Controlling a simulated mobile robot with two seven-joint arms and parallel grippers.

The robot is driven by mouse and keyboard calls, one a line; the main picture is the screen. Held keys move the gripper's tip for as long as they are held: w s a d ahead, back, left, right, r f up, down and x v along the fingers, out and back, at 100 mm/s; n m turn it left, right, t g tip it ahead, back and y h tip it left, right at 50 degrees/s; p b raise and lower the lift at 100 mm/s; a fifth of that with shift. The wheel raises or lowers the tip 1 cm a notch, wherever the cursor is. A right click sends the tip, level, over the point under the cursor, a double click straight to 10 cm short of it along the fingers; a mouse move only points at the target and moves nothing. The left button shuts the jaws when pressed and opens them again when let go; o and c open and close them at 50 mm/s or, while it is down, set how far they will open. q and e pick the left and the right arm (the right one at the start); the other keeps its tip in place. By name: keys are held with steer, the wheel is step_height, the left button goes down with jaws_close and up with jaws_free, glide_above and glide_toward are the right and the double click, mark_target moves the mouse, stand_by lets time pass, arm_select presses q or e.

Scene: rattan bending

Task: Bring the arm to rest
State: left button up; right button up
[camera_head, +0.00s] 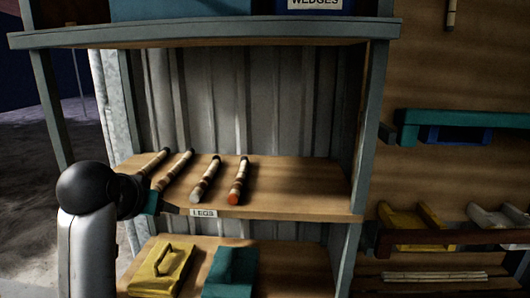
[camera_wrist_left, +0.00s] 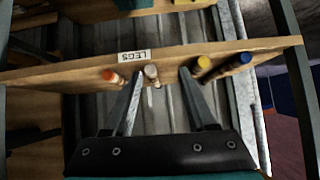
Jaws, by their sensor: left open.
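My left gripper (camera_head: 168,207) is at the left front edge of the shelf labelled LEGS (camera_head: 300,190) in the head view. In the left wrist view, which shows the shelf upside down, its two fingers (camera_wrist_left: 162,75) are spread apart with nothing gripped. Several banded rattan legs lie on the shelf, ends toward the front. One has a red-orange end (camera_head: 236,190) and one a pale end (camera_head: 202,188). In the wrist view, a yellow-ended leg (camera_wrist_left: 203,64) is near one fingertip, and the pale end shows between the fingers. My right gripper is in neither view.
An upper shelf (camera_head: 220,34) holds a blue bin. A lower shelf (camera_head: 290,268) holds a yellow object (camera_head: 160,268) and a teal one (camera_head: 230,272). Racks with bins stand at right. The right half of the LEGS shelf is clear.

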arm_select(q)
steer(key=s+d+f+g, duration=0.1)
steer(key=s+f+g, duration=0.1)
steer(key=s+f, duration=0.65)
steer(key=s+d+f+g, duration=0.1)
steer(key=s+f+g, duration=0.1)
steer(key=s+f, duration=0.65)
steer(key=s+d+f+m+g, duration=0.1)
steer(key=s+d+f+g, duration=0.2)
steer(key=s+f, duration=0.9)
steer(key=s+f+b, duration=0.1)
steer(key=s+f, duration=0.1)
steer(key=f, duration=0.9)
steer(key=s+f, duration=0.2)
steer(key=f, duration=0.8)
steer(key=s+a+f+g+b, duration=0.1)
steer(key=s+a+f+g, duration=0.1)
steer(key=s+f, duration=1.3)
steer(key=shift+s+a+f+m, duration=0.3)
steer(key=shift+a, duration=0.05)
